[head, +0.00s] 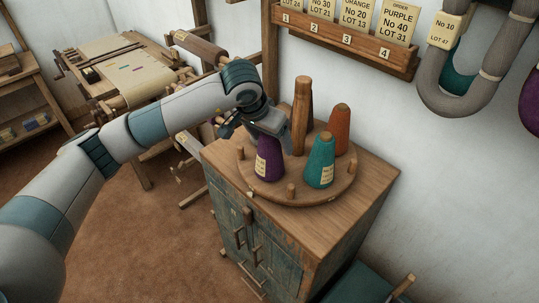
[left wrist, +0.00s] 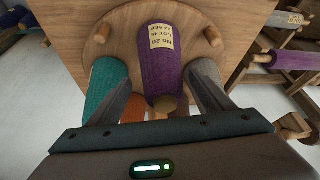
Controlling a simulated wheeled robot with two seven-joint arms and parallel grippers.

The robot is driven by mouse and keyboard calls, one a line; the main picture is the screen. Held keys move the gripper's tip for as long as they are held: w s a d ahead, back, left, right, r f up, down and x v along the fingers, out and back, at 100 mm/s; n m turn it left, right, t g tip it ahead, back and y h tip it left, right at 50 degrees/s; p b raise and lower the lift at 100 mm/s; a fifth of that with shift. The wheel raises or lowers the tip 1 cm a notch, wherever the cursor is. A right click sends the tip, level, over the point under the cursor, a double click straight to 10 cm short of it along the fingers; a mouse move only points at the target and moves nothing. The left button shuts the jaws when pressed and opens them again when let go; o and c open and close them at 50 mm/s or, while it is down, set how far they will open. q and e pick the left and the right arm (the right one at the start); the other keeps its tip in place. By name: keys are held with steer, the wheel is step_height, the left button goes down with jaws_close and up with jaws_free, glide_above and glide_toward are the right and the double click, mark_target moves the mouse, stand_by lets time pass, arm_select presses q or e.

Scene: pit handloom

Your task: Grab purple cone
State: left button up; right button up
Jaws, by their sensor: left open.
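A purple cone (head: 269,160) with a cream label stands upright at the near left of a round wooden turntable (head: 300,195). My left gripper (head: 264,133) is open just above and behind its top. In the left wrist view the purple cone (left wrist: 172,50) lies between the two spread fingers of the gripper (left wrist: 162,86), with its tip toward the palm. A gap shows on both sides, and contact cannot be told. The label seems to read No 20; its smaller print is unclear. My right gripper is out of view.
A teal cone (head: 320,164) and an orange cone (head: 339,130) stand close to the right, around a tall wooden post (head: 301,115). A grey cone (left wrist: 203,72) is near one finger. Small pegs ring the turntable. A card rack (head: 345,42) hangs on the wall behind.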

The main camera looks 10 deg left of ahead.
arm_select(q)
steer(key=shift+w+f+p, duration=0.2)
steer(key=shift+f+p, duration=0.35)
steer(key=shift+p, duration=0.15)
steer(key=shift+p+x, duration=0.65)
steer(key=shift+x, duration=0.3)
steer(key=shift+w+f, duration=0.3)
steer(key=shift+f, duration=0.45)
steer(key=shift+c, duration=0.3)
steer(key=c, duration=1.2)
steer(key=shift+w, duration=0.1)
